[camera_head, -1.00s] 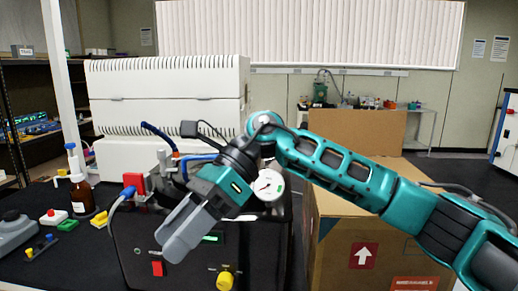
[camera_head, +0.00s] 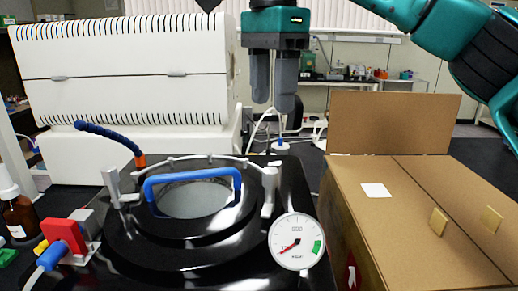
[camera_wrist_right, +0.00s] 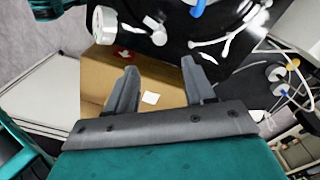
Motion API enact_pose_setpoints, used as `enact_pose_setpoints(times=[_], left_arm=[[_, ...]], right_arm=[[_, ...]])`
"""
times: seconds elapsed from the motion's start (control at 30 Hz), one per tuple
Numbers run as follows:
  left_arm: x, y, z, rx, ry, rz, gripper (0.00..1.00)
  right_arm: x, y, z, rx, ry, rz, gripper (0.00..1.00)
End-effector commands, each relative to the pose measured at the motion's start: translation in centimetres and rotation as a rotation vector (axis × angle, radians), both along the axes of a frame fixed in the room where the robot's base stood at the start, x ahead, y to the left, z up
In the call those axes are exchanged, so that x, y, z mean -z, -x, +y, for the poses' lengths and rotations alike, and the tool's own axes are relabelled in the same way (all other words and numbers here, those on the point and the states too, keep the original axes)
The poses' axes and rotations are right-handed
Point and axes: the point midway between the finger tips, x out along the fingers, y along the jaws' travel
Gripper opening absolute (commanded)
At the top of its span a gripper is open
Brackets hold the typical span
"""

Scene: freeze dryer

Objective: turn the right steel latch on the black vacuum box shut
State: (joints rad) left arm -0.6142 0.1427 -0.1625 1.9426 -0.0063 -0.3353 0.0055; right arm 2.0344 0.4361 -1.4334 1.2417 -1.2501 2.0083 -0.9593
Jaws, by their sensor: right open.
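The black vacuum box (camera_head: 130,251) has a round lid with a blue handle (camera_head: 190,178) and a clear window. The right steel latch (camera_head: 269,192) stands upright at the lid's right edge, just above the gauge. The left steel latch (camera_head: 113,186) stands at the opposite edge. My right gripper (camera_head: 273,107) is open and empty, fingers pointing down, high above and apart from the right latch. In the right wrist view the open fingers (camera_wrist_right: 158,66) have nothing between them. My left gripper is out of view.
A round white gauge (camera_head: 297,241) sits close to the right latch; it also shows in the wrist view (camera_wrist_right: 104,25). A cardboard box (camera_head: 420,215) stands right of the vacuum box. A white machine (camera_head: 130,75) stands behind. A red connector (camera_head: 65,237) is at left.

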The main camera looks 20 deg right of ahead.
Motion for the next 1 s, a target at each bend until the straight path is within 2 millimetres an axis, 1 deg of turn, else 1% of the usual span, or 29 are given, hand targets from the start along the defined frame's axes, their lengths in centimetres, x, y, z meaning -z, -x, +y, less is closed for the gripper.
enact_pose_setpoints(times=[0.13,0.27,0.47,0.7,0.9,1.0], left_arm=[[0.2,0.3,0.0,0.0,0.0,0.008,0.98],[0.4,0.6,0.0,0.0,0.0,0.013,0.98],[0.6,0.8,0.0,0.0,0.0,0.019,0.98],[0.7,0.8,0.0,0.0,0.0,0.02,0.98],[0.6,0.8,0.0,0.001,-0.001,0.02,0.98],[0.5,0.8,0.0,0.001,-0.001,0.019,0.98]], right_arm=[[0.2,0.0,-0.1,0.0,0.003,-0.001,0.53],[1.5,0.0,-0.1,-0.002,0.003,0.003,0.53],[4.7,0.1,-0.1,-0.002,0.001,0.005,0.53],[9.3,0.1,-0.1,0.0,0.003,0.001,0.53],[11.9,0.1,-0.1,0.001,0.002,0.0,0.53],[12.5,0.1,0.0,0.001,0.002,-0.001,0.53]])
